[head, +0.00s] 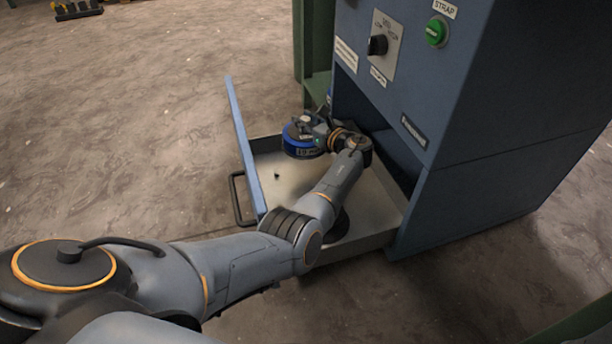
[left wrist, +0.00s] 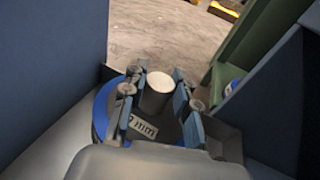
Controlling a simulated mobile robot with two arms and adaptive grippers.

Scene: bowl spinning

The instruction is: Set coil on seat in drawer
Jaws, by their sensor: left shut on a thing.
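The coil (head: 299,145), a blue-edged round spool with a white label, is over the far left corner of the open drawer (head: 375,232). In the left wrist view, the coil (left wrist: 101,112) shows its blue rim and a label reading in mm. My left gripper (head: 318,130) is shut on the coil; in the wrist view its fingers stand on both sides of a pale cylinder (left wrist: 157,92) at the coil's middle. I cannot tell whether the coil touches the drawer floor. A dark round thing (head: 339,226), possibly the seat, is partly hidden behind my left forearm. My right gripper is out of view.
The drawer's blue front panel (head: 243,145) stands upright with a dark handle (head: 238,198). A blue cabinet (head: 470,130) with a knob (head: 377,45) and green button (head: 437,31) rises on the right. A green frame (head: 313,60) is behind. Drawer floor by the front is mostly bare.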

